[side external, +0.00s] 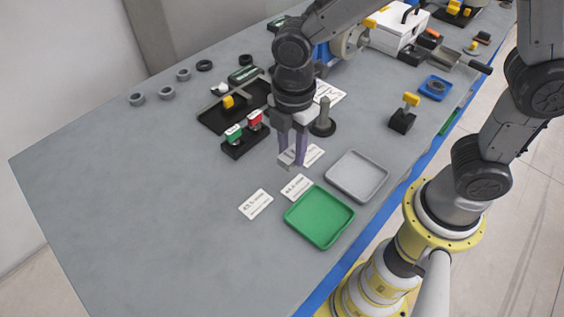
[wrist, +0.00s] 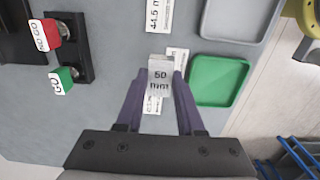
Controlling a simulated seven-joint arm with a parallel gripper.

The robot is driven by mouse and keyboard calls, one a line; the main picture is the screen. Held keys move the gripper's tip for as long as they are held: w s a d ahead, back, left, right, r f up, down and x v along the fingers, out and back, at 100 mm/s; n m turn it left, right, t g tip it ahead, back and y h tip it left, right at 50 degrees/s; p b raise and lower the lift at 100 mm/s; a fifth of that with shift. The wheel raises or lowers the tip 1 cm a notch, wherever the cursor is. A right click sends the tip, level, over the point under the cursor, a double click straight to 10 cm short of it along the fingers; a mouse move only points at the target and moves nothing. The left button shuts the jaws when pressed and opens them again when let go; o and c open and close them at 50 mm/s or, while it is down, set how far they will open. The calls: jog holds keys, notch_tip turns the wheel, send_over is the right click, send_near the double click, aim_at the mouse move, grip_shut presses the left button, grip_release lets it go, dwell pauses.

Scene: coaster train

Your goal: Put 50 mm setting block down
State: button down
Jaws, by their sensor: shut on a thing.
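My gripper (side external: 292,156) is shut on the 50 mm setting block, a small grey metal block (side external: 287,158) held between the purple fingertips. In the wrist view the block (wrist: 160,74) shows the mark "50 mm" between the fingertips of my gripper (wrist: 161,80). The block is over the table near the white label cards; the pictures do not clearly show how high it is. One card (side external: 313,154) is partly behind the gripper. Another card (side external: 297,187) and a third (side external: 256,204) lie nearer the front.
A green tray (side external: 320,217) and a grey tray (side external: 357,176) lie to the right of the cards. A black stand with green and red gauges (side external: 244,134) is left of the gripper. A black post (side external: 323,118) stands behind. The table's left front is clear.

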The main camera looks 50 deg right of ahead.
aim_at(282, 175)
jog(key=shift+w+a+f, duration=0.2)
jog(key=shift+w+f, duration=0.2)
jog(key=shift+f, duration=0.1)
jog(key=shift+w+a+f, duration=0.15)
jog(key=shift+w+f, duration=0.2)
jog(key=shift+f, duration=0.15)
jog(key=shift+w+a+f, duration=0.1)
jog(key=shift+w+f, duration=0.05)
jog(key=shift+f, duration=1.5)
jog(key=shift+f, duration=0.1)
jog(key=c, duration=0.5)
grip_release()
jog(key=shift+f, duration=0.1)
notch_tip(282, 175, up, 12)
jog(key=s+d+r+m+t, duration=0.2)
jog(key=s+d+m, duration=0.2)
jog(key=d+m, duration=0.1)
jog(key=s+d+r+m+t, duration=0.1)
jog(key=s+d+m, duration=0.4)
jog(key=d+m, duration=0.1)
jog(key=s+d+r+m+t, duration=0.2)
jog(key=s+d+m, duration=0.3)
jog(key=m, duration=0.2)
jog(key=shift+s+d+r+t, duration=0.15)
jog(key=shift+s+r+t, duration=0.1)
jog(key=shift+r+t, duration=0.1)
